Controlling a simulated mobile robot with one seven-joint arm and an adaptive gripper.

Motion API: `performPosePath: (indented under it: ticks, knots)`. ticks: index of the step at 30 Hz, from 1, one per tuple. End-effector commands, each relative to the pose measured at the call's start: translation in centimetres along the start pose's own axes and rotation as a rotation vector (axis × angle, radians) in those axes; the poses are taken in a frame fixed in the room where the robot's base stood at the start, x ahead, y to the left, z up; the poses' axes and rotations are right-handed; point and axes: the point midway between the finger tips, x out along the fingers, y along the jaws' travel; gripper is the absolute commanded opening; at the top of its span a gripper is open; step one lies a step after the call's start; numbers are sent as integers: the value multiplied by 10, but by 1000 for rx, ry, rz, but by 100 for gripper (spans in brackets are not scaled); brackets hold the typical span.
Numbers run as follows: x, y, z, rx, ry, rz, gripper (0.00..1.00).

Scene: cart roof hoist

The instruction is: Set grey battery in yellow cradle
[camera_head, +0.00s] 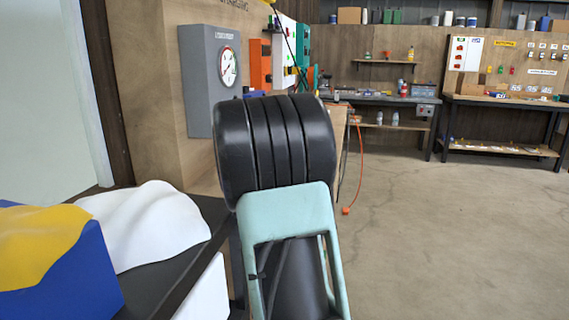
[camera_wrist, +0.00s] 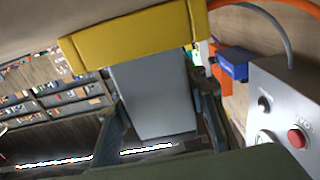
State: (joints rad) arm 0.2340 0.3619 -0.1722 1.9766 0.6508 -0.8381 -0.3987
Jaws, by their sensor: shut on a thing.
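The grey battery (camera_wrist: 152,98) is a plain grey block in the middle of the wrist view. My gripper (camera_wrist: 160,120) is shut on it, with one dark finger on its left side and one on its right. A yellow piece (camera_wrist: 135,36), which looks like the yellow cradle, lies across the far end of the battery. I cannot tell whether the battery touches it, sits in it or is only behind it. In the head view my own arm fills the middle, and the battery, cradle and gripper do not show.
A grey control box (camera_wrist: 290,110) with a red button stands right of the battery, near a blue box (camera_wrist: 233,62) and orange cable. In the head view, a gauge box (camera_head: 205,85) is left of my arm, and a blue block (camera_head: 70,275) and white cloth (camera_head: 150,222) lie lower left. Floor at right is clear.

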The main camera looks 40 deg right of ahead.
Motion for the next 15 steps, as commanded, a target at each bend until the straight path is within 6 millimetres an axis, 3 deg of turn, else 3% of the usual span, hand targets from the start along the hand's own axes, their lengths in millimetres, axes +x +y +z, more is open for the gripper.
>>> performPosePath:
  ticks: [15]
  knots:
    - [1,0,6,2,12,1,0]
